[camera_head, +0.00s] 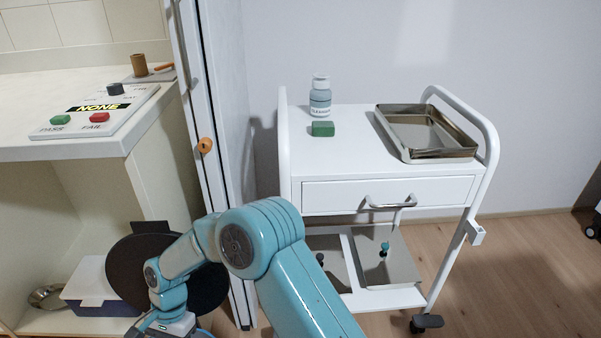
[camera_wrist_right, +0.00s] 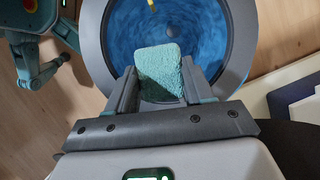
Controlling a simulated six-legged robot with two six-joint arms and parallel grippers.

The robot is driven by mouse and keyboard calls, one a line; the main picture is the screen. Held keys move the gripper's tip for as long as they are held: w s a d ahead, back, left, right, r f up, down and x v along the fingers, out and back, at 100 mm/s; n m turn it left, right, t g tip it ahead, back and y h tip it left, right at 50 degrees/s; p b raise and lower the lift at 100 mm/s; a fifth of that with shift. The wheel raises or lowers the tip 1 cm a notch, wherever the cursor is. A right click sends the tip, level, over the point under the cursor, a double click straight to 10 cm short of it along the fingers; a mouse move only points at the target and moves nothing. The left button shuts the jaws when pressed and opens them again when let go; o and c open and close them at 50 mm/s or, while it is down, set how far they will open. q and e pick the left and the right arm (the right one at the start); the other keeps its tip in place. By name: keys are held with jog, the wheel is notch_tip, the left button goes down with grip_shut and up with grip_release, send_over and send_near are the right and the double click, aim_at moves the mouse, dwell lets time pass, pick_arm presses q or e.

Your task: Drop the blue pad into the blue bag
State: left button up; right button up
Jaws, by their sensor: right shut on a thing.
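The blue pad (camera_wrist_right: 160,73), a fuzzy teal-blue block, is between the fingers of my right gripper (camera_wrist_right: 158,88) in the right wrist view. The gripper is shut on it. Beyond the pad is the blue bag (camera_wrist_right: 122,32), seen as a blue lining inside a round opening with a grey rim. The pad overlaps the opening in the picture; its height above the bag is hard to tell. In the head view my right arm reaches to the lower left, and its gripper is partly cut off at the bottom edge. My left gripper is not in view.
A dark round disc (camera_head: 128,272) stands beside my right arm. A counter (camera_head: 30,92) is at left. A white cart (camera_head: 345,148) holds a bottle (camera_head: 320,98), a green block (camera_head: 323,129) and a metal tray (camera_head: 463,153). Wooden floor (camera_head: 520,275) is free at right.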

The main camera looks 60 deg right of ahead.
jog(key=o, duration=1.1)
jog(key=p+v, duration=0.6)
jog(key=v, duration=1)
jog(key=shift+r, duration=0.15)
